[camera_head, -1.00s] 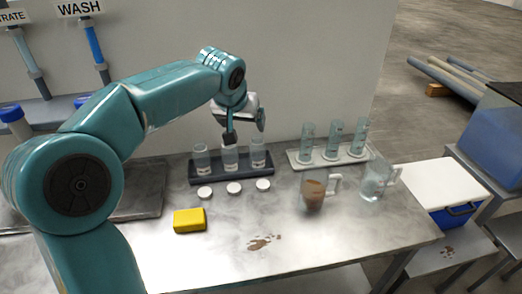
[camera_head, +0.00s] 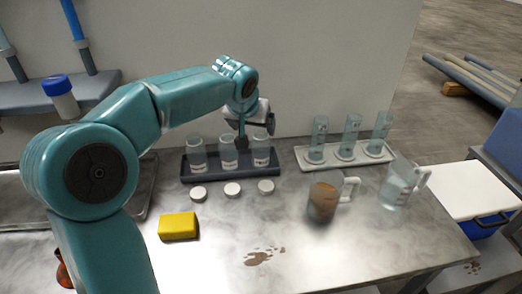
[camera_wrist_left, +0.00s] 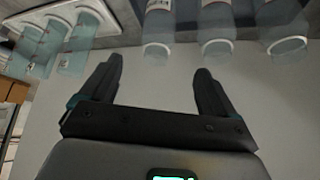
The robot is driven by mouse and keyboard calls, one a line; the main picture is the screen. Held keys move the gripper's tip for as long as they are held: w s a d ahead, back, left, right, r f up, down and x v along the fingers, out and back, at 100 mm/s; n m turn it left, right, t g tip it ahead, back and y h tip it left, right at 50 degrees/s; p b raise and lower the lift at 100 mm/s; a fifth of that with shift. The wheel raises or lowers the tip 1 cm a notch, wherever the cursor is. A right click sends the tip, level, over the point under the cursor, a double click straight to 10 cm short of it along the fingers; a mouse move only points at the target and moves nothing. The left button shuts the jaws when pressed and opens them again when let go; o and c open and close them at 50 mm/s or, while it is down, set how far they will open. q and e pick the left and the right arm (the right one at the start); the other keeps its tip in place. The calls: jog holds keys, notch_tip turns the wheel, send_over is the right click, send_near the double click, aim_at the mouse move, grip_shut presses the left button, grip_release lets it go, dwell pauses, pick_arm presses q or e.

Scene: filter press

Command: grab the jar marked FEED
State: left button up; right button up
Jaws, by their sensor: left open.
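Three clear jars stand upright in a dark tray (camera_head: 222,175) at the back of the bench: a left jar (camera_head: 197,158), a middle jar (camera_head: 228,157) and a right jar (camera_head: 261,155). They have pale labels, too small to read, so I cannot tell which is FEED. My left gripper (camera_head: 242,142) is open and empty, at about rim height between the middle and right jars in the head view. In the left wrist view the open fingers (camera_wrist_left: 158,70) have nothing between them, and jars (camera_wrist_left: 217,32) show beyond the tips. My right gripper is out of view.
Three white lids (camera_head: 232,189) lie before the tray. A white rack (camera_head: 345,162) of glass cylinders stands right of it. A brown-filled jug (camera_head: 323,200) and a clear jug (camera_head: 394,190) stand at the right. A yellow sponge (camera_head: 178,226) lies in front. The wall is close behind.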

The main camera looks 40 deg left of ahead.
aim_at(258, 139)
pick_arm(q)
jog(key=x, duration=0.6)
jog(key=shift+w+d+f, duration=0.2)
jog(key=shift+w+a+f, duration=0.15)
jog(key=shift+a+f, duration=0.15)
jog(key=shift+f, duration=0.3)
jog(key=x, duration=0.5)
jog(key=shift+w+f, duration=0.1)
jog(key=shift+f, duration=0.25)
jog(key=shift+d+r, duration=0.1)
jog(key=shift+d, duration=0.05)
jog(key=c, duration=1.1)
